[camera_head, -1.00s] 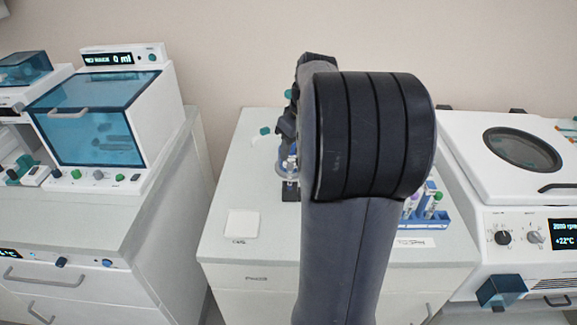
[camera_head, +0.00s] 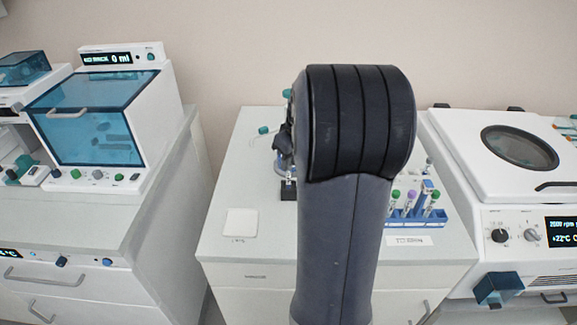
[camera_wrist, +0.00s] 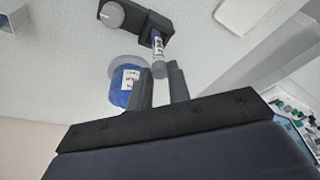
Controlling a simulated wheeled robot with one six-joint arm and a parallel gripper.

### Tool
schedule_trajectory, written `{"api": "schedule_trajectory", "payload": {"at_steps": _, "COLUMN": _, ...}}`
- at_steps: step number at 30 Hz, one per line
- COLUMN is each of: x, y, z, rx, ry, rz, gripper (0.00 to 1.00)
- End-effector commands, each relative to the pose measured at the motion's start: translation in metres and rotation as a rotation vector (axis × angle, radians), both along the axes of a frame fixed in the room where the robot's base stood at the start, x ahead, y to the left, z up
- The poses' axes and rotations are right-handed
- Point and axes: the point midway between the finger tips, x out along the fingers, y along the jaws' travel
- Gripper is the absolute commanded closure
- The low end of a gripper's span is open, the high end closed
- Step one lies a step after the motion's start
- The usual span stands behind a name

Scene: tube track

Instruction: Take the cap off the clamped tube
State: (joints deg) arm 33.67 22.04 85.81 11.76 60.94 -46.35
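In the wrist view a slim tube (camera_wrist: 157,45) with a white-and-blue label is held in a black clamp (camera_wrist: 140,20) that has a round grey knob. A grey cap (camera_wrist: 159,70) is on the tube's end nearest my gripper. My gripper (camera_wrist: 160,72) has its two dark fingers apart, with the cap at the gap between the fingertips. I cannot tell whether either finger touches it.
A blue rack (camera_head: 415,218) with several capped tubes stands to the right on the bench. A white square pad (camera_head: 240,222) lies at the front left. A blue labelled container (camera_wrist: 125,86) is beside the tube. A centrifuge (camera_head: 520,150) stands at the right.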

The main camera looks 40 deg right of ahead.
Motion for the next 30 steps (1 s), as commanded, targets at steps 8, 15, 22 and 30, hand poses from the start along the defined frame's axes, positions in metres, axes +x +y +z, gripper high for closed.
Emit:
{"api": "schedule_trajectory", "payload": {"at_steps": 8, "x": 0.000, "y": 0.000, "z": 0.000, "rx": 0.000, "ry": 0.000, "rz": 0.000, "gripper": 1.00}}
{"api": "schedule_trajectory", "payload": {"at_steps": 15, "x": 0.000, "y": 0.000, "z": 0.002, "rx": -0.001, "ry": -0.001, "rz": 0.000, "gripper": 1.00}}
{"api": "schedule_trajectory", "payload": {"at_steps": 22, "x": 0.001, "y": -0.001, "z": 0.034, "rx": -0.004, "ry": -0.005, "rz": 0.001, "gripper": 1.00}}
{"api": "schedule_trajectory", "payload": {"at_steps": 30, "x": 0.001, "y": -0.001, "z": 0.085, "rx": -0.003, "ry": -0.002, "rz": 0.000, "gripper": 1.00}}
